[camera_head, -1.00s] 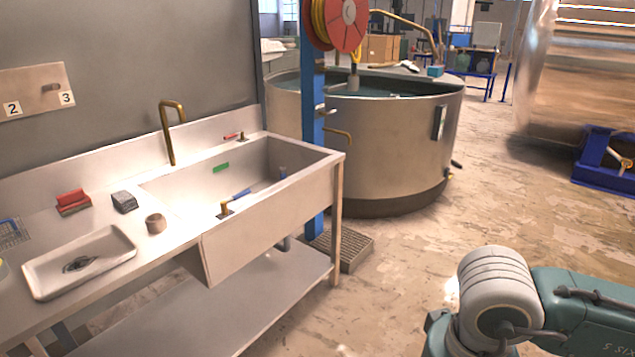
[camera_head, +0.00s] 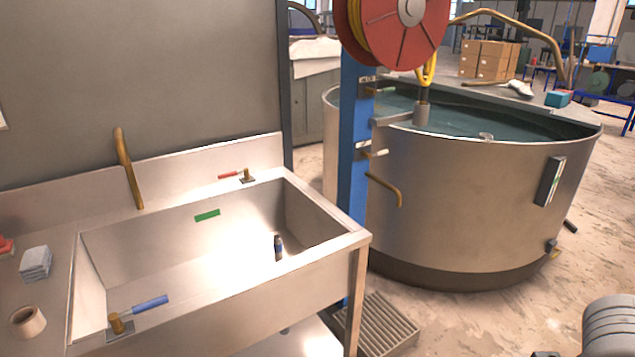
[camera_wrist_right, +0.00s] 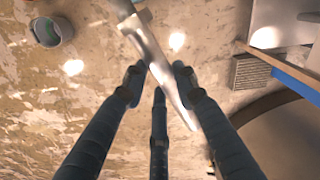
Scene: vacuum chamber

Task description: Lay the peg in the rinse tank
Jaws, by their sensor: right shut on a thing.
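In the right wrist view my right gripper (camera_wrist_right: 158,80) is shut on a long, pale metal piece, which I take as the peg (camera_wrist_right: 151,45). The peg runs slantwise between the dark fingers, with bare floor below it. In the head view only a grey part of my right arm shows at the lower right edge; the gripper and peg are out of that view. The large round steel tank (camera_head: 460,205), filled with bluish water (camera_head: 470,122), stands right of centre. I take it as the rinse tank. My left gripper is in neither view.
A steel sink (camera_head: 320,268) with brass fittings (camera_head: 120,322) stands at left. A blue post (camera_head: 352,185) with a red hose reel (camera_head: 400,30) rises between sink and tank. A floor grate (camera_head: 385,328) lies before the tank.

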